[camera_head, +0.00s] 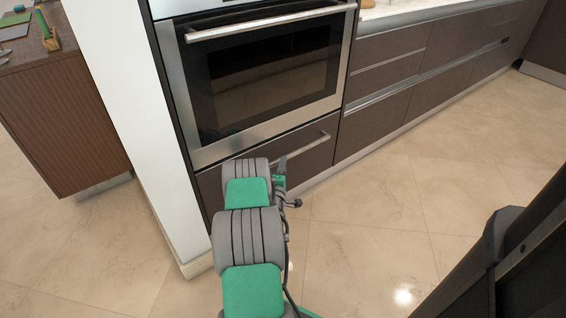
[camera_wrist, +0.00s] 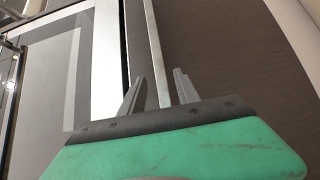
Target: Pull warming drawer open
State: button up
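The warming drawer (camera_head: 315,156) is the dark brown front under the oven, and it looks shut. Its silver bar handle (camera_head: 312,143) runs across the front; its left part is hidden behind my arm. In the wrist view the handle (camera_wrist: 156,50) passes lengthwise between the two fingers of my gripper (camera_wrist: 158,90). The fingers are apart, one on each side of the bar, with gaps visible between finger and bar. In the head view my gripper (camera_head: 281,164) is at the drawer front, mostly hidden by my arm.
The oven (camera_head: 270,75) with its own long handle (camera_head: 265,22) is above the drawer. A white wall end (camera_head: 140,110) stands close on the left. Dark cabinet drawers (camera_head: 385,75) continue to the right. The tiled floor (camera_head: 370,215) in front is clear.

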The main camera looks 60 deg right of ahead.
jog(key=b+x, duration=0.1)
jog(key=x, duration=0.4)
jog(key=shift+w+d, duration=0.1)
jog(key=shift+w, duration=0.2)
grip_shut()
dwell(1.0)
